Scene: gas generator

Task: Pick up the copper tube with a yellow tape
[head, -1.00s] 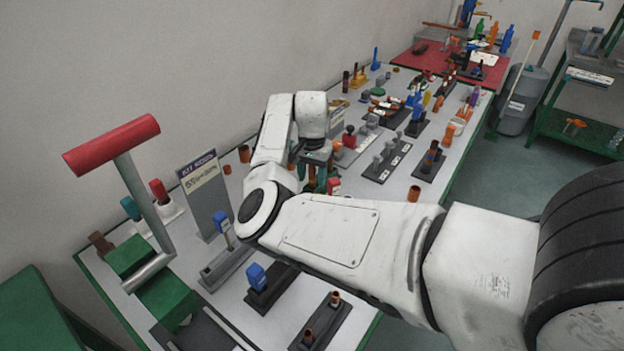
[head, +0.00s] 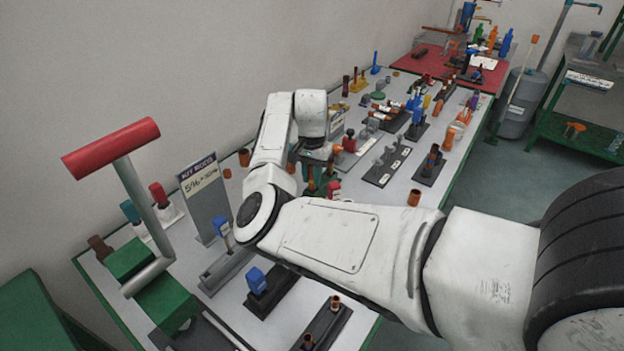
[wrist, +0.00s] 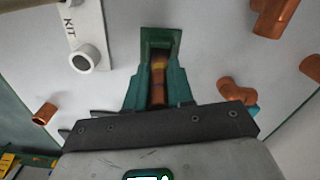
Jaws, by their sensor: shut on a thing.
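The copper tube with yellow tape (wrist: 158,72) shows in the wrist view between the fingers of my gripper (wrist: 158,85). In the head view my gripper (head: 318,178) is small and partly hidden by my own arm, and I cannot make out the tube there. A green block (wrist: 160,40) lies just past the fingertips in the wrist view.
Loose copper fittings (wrist: 238,92) lie right of my gripper in the wrist view, and another copper piece (wrist: 44,114) lies at left. A copper tube piece (head: 414,197) stands on the table. Tool stands (head: 388,165) crowd the table right of my gripper. A grey sign (head: 203,200) stands at left.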

